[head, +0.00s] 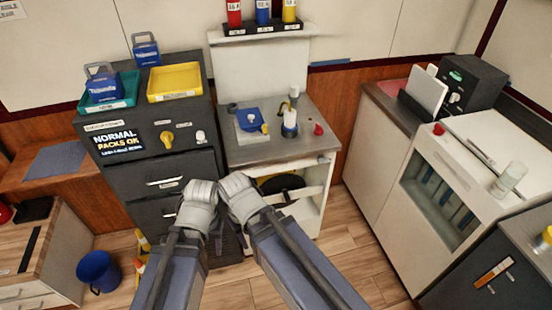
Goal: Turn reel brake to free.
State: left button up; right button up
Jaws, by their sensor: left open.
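No part is clearly labelled reel brake at this size. A dark reel (283,185) sits in the open lower shelf of the white bench unit (309,210), partly hidden behind my right arm. A yellow knob (167,139) and a white knob (200,137) are on the dark cabinet's front; their small labels are unreadable. Both my arms reach up from the bottom centre. My left gripper (218,226) shows only in small dark parts between the forearms, open, in front of the cabinet's lower drawers and touching nothing I can see. My right gripper is hidden behind its arm.
The dark cabinet (140,170) carries a teal tray (127,92) and a yellow tray (175,82). The metal bench top holds a blue item (249,119) and a red button (318,130). A blue bucket (98,271) stands on the floor at left. Floor is clear at right of centre.

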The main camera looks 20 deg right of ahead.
aim_at(322, 160)
jog(key=i+z, duration=0.1)
jog(key=z, duration=0.35)
jog(key=i+z, duration=0.1)
jog(key=z, duration=0.3)
jog(key=i+z, duration=0.1)
jog(key=z, duration=0.35)
jog(key=i+z, duration=0.1)
jog(key=z, duration=0.35)
